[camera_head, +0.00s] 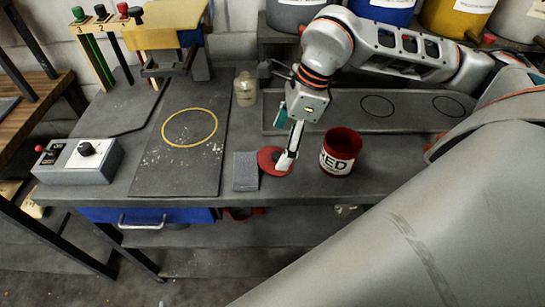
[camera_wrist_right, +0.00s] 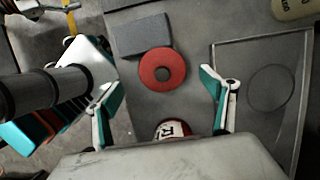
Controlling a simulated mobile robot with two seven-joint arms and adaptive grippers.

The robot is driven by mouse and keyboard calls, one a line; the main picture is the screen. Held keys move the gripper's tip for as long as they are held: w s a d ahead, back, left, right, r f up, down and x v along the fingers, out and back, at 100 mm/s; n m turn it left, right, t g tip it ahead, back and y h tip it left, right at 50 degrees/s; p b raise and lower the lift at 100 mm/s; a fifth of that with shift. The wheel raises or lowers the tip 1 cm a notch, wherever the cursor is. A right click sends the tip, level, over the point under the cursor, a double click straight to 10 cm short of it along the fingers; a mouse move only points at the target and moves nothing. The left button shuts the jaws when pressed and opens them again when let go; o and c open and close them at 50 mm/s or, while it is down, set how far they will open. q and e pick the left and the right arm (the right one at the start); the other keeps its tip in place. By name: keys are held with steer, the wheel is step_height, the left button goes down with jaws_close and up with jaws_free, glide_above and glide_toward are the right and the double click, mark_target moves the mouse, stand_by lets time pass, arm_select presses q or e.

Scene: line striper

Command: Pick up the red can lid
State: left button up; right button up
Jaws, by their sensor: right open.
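The red can lid (camera_head: 267,158) lies flat on the grey bench near its front edge. In the wrist view it is a red disc (camera_wrist_right: 148,72) with a dark round centre. My right gripper (camera_head: 288,150) is over the lid and hides part of it. In the wrist view its fingers (camera_wrist_right: 161,76) are spread wide, one on each side of the lid, with nothing held. I cannot tell how far the tips are above the bench. The red can (camera_head: 340,152) stands upright and open to the right of the lid. My left gripper is not in view.
A grey pad (camera_head: 246,171) lies just left of the lid. Behind are a shallow tray (camera_head: 402,123) and a small bottle (camera_head: 245,89). A dark board (camera_head: 180,165) with a yellow ring and a switch box (camera_head: 80,160) stand left.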

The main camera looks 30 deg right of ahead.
mark_target(276, 154)
steer(key=shift+d+p+x, duration=0.2)
steer(key=shift+p+x, duration=0.25)
steer(key=shift+x, duration=2.3)
steer(key=c, duration=1.2)
steer(key=shift+o, duration=0.2)
